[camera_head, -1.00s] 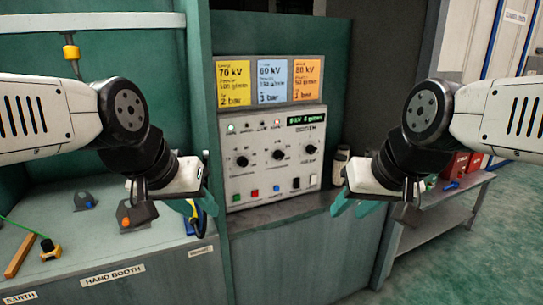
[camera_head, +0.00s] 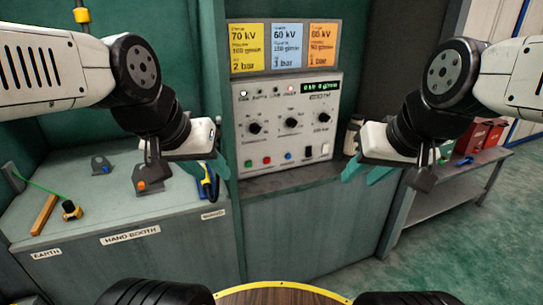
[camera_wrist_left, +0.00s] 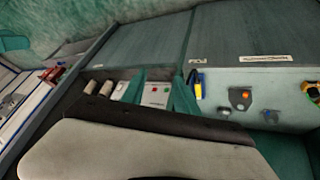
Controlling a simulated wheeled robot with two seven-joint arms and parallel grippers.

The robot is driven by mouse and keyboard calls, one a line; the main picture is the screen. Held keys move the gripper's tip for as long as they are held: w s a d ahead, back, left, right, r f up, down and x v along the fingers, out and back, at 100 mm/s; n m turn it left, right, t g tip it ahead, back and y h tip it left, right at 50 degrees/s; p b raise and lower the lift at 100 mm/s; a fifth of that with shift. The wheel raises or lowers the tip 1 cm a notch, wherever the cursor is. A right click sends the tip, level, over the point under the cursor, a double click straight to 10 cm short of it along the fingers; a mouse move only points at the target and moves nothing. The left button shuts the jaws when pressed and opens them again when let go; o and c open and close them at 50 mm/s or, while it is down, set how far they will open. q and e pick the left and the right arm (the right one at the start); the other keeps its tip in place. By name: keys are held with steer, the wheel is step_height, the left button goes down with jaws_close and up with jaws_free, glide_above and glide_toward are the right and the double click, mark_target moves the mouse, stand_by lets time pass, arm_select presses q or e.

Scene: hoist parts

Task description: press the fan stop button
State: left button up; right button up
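The grey control panel (camera_head: 275,135) stands at the back centre in the head view. Along its lower edge are a green button (camera_head: 249,162), a red button (camera_head: 267,160), a blue button (camera_head: 288,156) and a dark switch (camera_head: 308,152). Their labels are too small to read, so I cannot tell which is the fan stop. My left gripper (camera_head: 213,170) is left of the panel, apart from the buttons. In the left wrist view its teal fingers (camera_wrist_left: 160,92) are spread, with the panel seen between them. My right gripper (camera_head: 366,170) is open and empty, right of the panel.
Yellow, blue and orange cards (camera_head: 284,47) stand above the panel. The hand booth bench (camera_head: 110,205) at left holds hooks, a yellow-black part (camera_head: 71,210) and a wooden bar (camera_head: 44,214). A bottle (camera_head: 352,135) stands right of the panel. A side table (camera_head: 455,185) holds red boxes.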

stand_by(0.3)
arm_select(q)
jaws_close()
stand_by(1.6)
